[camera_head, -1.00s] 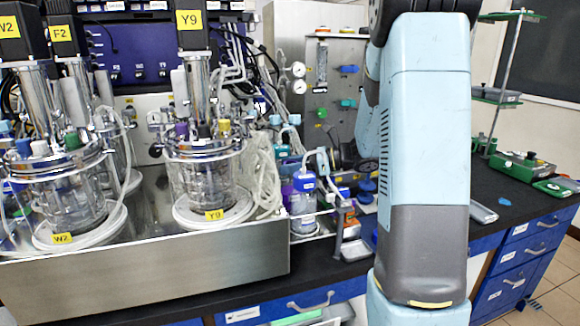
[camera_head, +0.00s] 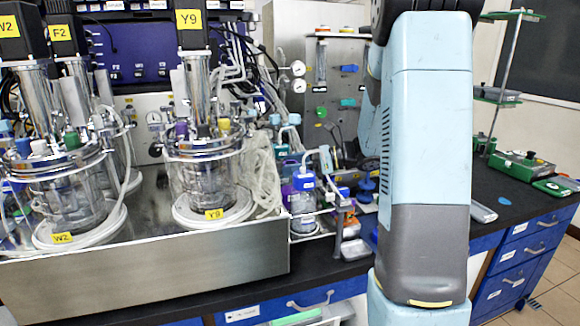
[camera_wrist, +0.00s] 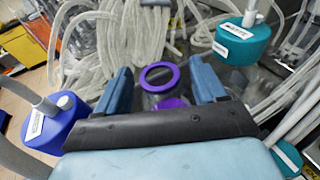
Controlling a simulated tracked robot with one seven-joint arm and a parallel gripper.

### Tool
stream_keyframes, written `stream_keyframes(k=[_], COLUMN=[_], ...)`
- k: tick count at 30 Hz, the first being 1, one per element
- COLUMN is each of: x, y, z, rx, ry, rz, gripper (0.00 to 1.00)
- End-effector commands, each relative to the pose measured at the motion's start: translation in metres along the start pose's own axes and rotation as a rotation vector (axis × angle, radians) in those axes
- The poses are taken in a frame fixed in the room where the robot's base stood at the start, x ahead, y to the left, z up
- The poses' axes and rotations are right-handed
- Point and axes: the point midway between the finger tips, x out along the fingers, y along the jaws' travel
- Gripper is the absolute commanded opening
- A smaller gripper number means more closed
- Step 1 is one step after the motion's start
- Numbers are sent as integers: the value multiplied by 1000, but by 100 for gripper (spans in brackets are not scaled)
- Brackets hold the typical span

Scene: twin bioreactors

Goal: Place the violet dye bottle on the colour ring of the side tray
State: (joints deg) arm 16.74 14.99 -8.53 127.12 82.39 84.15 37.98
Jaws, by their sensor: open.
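A violet ring (camera_wrist: 160,76) lies between the two open fingers of my gripper (camera_wrist: 160,70) in the wrist view. It looks clear or grey inside. A second violet patch (camera_wrist: 172,103) shows just below it, partly covered by the dark gripper body. I cannot tell which of these belongs to the violet dye bottle and which to the tray's colour ring. The fingers stand apart, with no visible contact. In the head view a small violet part (camera_head: 287,190) shows beside a blue-capped bottle (camera_head: 304,182); my arm hides the gripper there.
In the wrist view a blue-capped bottle (camera_wrist: 55,120) is left and a teal-capped bottle (camera_wrist: 243,42) is upper right, both near the fingers. Loose clear tubing (camera_wrist: 100,35) lies ahead. In the head view a bioreactor (camera_head: 205,180) stands left of the bottles on a steel-fronted stand (camera_head: 150,268).

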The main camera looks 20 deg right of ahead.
Motion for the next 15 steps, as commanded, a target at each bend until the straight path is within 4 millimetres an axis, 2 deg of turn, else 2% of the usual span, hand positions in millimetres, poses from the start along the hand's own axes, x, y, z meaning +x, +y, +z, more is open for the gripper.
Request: stream_keyframes(k=[15], x=[-92], y=[0], z=[0], rx=[-1], ry=[0], rz=[-3], gripper=[70])
